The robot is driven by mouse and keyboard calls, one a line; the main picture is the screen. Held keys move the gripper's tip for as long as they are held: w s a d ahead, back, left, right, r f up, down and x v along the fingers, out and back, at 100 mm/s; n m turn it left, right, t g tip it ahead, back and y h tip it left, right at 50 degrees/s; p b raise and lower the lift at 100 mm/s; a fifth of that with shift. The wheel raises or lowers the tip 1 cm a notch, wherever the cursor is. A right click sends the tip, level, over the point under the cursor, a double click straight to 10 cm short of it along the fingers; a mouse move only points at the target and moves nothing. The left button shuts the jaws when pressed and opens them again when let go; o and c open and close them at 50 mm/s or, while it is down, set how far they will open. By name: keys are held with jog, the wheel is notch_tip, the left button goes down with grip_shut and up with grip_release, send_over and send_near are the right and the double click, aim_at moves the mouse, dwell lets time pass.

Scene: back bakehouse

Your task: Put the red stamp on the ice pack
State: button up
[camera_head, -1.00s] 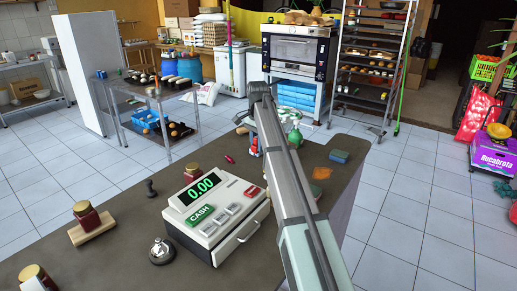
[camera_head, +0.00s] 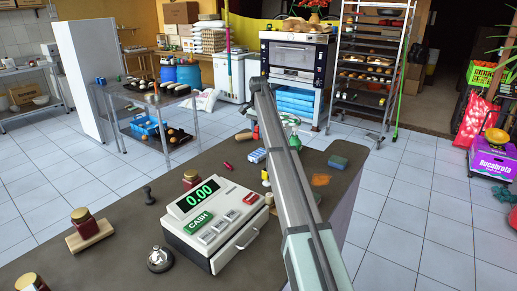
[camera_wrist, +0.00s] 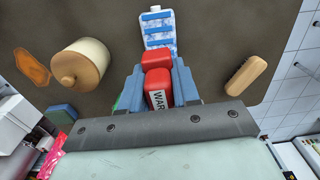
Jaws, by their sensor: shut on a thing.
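My gripper (camera_wrist: 158,88) is shut on the red stamp (camera_wrist: 157,76), with one finger on each side of it. The stamp is a red block with a white label reading "WAR", partly hidden between the fingers. The ice pack (camera_wrist: 157,29), a blue and white pack, lies on the counter just beyond the stamp in the wrist view. In the head view the ice pack (camera_head: 258,155) lies left of my arm, with a red bit of the stamp (camera_head: 256,132) showing above it. My arm hides most of the gripper there. The stamp appears apart from the pack.
In the wrist view a cream jar with a wooden lid (camera_wrist: 85,65) stands left and a wooden brush (camera_wrist: 246,75) lies right of the pack. A blue sponge (camera_head: 337,161) lies near the counter's right edge. The cash register (camera_head: 213,222) stands nearer on the counter.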

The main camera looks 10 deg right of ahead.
aim_at(258, 125)
jog(key=shift+f, duration=3.7)
jog(key=o, duration=1.1)
jog(key=shift+f, duration=0.1)
jog(key=shift+c, duration=0.2)
notch_tip(258, 125, up, 12)
jog(key=shift+r, duration=0.15)
